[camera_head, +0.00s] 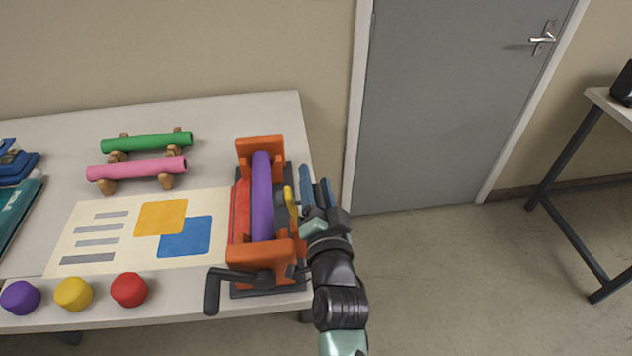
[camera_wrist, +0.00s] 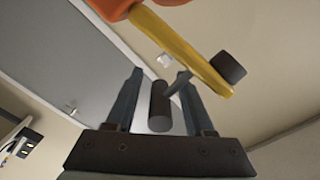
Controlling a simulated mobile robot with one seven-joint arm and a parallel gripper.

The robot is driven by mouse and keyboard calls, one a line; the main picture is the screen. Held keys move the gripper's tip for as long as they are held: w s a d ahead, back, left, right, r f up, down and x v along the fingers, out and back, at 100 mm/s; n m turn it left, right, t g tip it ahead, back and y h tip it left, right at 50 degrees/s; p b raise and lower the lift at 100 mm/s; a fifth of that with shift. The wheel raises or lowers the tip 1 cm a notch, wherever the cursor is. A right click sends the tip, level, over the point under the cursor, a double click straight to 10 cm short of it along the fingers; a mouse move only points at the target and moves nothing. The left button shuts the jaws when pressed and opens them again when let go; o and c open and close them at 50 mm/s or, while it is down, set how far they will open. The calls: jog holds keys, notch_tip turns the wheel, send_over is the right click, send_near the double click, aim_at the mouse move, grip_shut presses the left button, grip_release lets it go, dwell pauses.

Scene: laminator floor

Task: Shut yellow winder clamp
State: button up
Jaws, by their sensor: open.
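The winder (camera_head: 285,251) is an orange frame on a dark base at the right end of the table, holding a purple roll (camera_head: 262,196). Its yellow clamp (camera_head: 291,203) stands at the right side of the roll. In the wrist view the yellow clamp (camera_wrist: 185,45) is a slanting bar with a dark cross handle (camera_wrist: 159,108). My gripper (camera_head: 316,190) is open beside the winder's right side. In the wrist view the near end of the dark handle lies between my two fingers (camera_wrist: 163,95); I cannot tell whether they touch it.
A black crank (camera_head: 232,278) sticks out at the winder's front left. Green (camera_head: 147,142) and pink (camera_head: 137,169) rolls rest on stands at the left. A printed sheet (camera_head: 100,215) and several coloured knobs (camera_head: 129,290) lie nearby. Open floor and a grey door (camera_head: 450,100) are at the right.

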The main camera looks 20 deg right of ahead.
jog(key=shift+w, duration=0.1)
grip_shut()
dwell(1.4)
